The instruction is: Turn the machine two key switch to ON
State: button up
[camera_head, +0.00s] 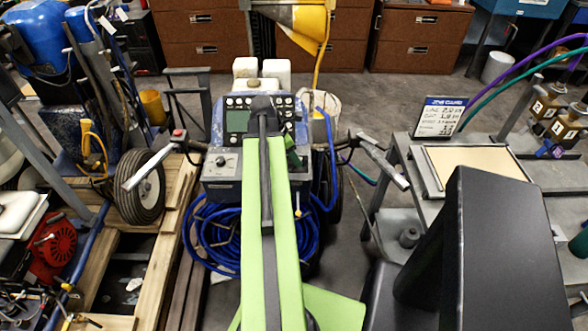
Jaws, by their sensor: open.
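The line striper (224,188) stands straight ahead, with a grey-blue control panel, a greenish display (238,121) and several round buttons. A small pale round control (221,161) sits on the panel's lower left face; I cannot tell whether it is the key switch or how it is turned. My lime-green arm reaches up the middle of the view, and its dark end lies over the panel. The arm hides the panel's centre. I cannot make out my gripper's fingers, and no contact with the panel shows.
Handlebars stick out on both sides of the machine, the left one (149,168) and the right one (385,168). A blue hose coil (212,240) hangs below the panel. A grey bench (408,183) with a sign (440,117) stands right. Wooden pallets (140,265) lie left.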

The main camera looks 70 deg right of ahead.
jog(key=shift+b+x, duration=0.35)
jog(key=shift+x, duration=0.5)
